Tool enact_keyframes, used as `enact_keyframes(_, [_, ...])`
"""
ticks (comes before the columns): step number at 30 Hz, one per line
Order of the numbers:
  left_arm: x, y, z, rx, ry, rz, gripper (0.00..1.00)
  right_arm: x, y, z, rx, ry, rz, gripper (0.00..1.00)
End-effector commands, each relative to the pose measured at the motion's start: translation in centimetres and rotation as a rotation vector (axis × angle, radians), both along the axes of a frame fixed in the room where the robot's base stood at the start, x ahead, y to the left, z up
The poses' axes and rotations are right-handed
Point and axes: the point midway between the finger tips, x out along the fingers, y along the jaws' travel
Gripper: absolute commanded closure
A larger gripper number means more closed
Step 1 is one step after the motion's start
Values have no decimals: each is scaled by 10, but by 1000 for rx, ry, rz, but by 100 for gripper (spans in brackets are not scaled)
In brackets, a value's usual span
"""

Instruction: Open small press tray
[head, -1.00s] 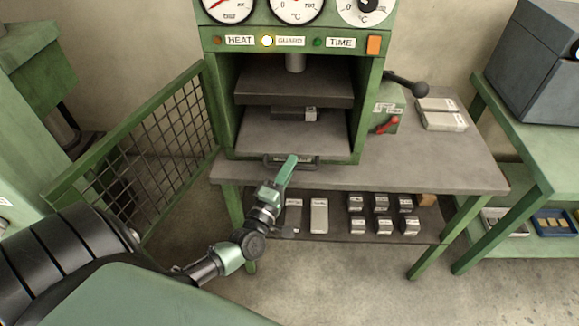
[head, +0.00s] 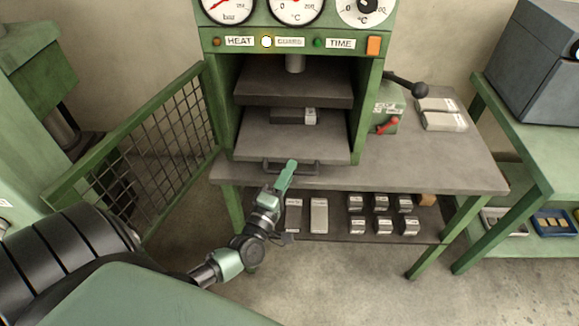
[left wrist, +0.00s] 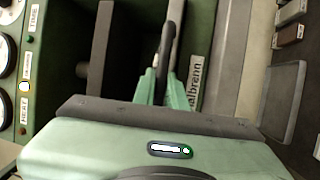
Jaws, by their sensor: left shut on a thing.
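The small press tray (head: 262,143) is a grey plate low in the green press, with a small dark block with a pale end (head: 295,116) on it. Its dark bar handle (head: 308,171) runs along the tray's front edge. My left gripper (head: 290,166) is shut on the handle near its middle. In the left wrist view my green fingers (left wrist: 164,82) close around the dark handle (left wrist: 172,40). The tray's front edge sticks out a little over the table. My right gripper is out of view.
The grey upper plate (head: 293,82) hangs above the tray with a gap. A mesh guard (head: 140,150) stands open at the left. Several small blocks (head: 382,204) lie on the shelf below.

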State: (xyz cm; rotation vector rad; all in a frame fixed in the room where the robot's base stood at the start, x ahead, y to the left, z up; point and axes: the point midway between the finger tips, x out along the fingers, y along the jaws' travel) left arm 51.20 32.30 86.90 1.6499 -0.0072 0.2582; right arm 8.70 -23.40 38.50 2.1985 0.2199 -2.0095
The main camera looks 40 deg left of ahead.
Motion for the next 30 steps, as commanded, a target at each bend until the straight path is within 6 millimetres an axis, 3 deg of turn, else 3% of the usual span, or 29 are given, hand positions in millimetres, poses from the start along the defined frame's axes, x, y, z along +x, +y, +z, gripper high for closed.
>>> enact_keyframes(18, [-123,-76,-3,-4,11,-3,100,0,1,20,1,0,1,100])
enact_keyframes(24, [-150,-92,-2,-2,9,-2,100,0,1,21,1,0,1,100])
enact_keyframes(30, [-164,-101,-2,-2,8,-4,100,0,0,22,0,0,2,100])
